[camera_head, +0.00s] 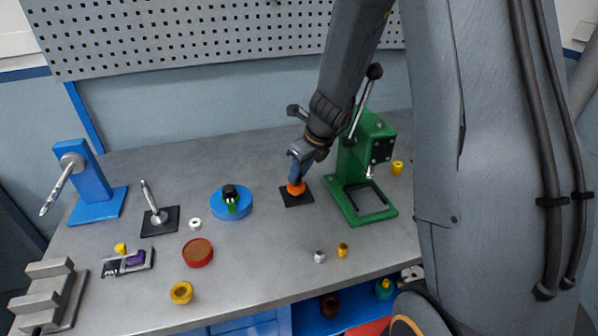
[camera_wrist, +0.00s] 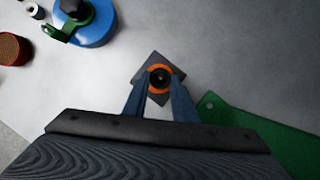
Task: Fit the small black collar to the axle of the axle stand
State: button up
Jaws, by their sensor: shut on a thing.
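My gripper (camera_wrist: 157,95) points down over a dark square plate (camera_head: 303,201). Its two blue fingers are closed on the sides of a round orange piece (camera_head: 296,189), which stands on or just above that plate. In the wrist view the orange piece (camera_wrist: 151,68) is a ring around a dark round centre. I cannot tell whether this centre is a hole or the small black collar. At the left, a blue stand (camera_head: 92,188) carries a tilted metal axle. Beside it, a metal post (camera_head: 151,198) leans on a black square base.
A green press (camera_head: 362,165) stands close to the right of my gripper. A blue disc (camera_head: 219,207) with a black and green part is to its left. A red round piece (camera_head: 198,253) and a yellow ring (camera_head: 181,292) lie nearer the front.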

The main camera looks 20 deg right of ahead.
jog(key=shift+f, duration=0.1)
jog(key=shift+f+b, duration=0.6)
jog(key=shift+b, duration=0.05)
dwell(0.5)
jog(key=o, duration=1.1)
notch_tip(320, 180, up, 10)
jog(key=shift+f+p, duration=0.1)
jog(key=shift+p, duration=0.45)
jog(key=shift+s, duration=0.1)
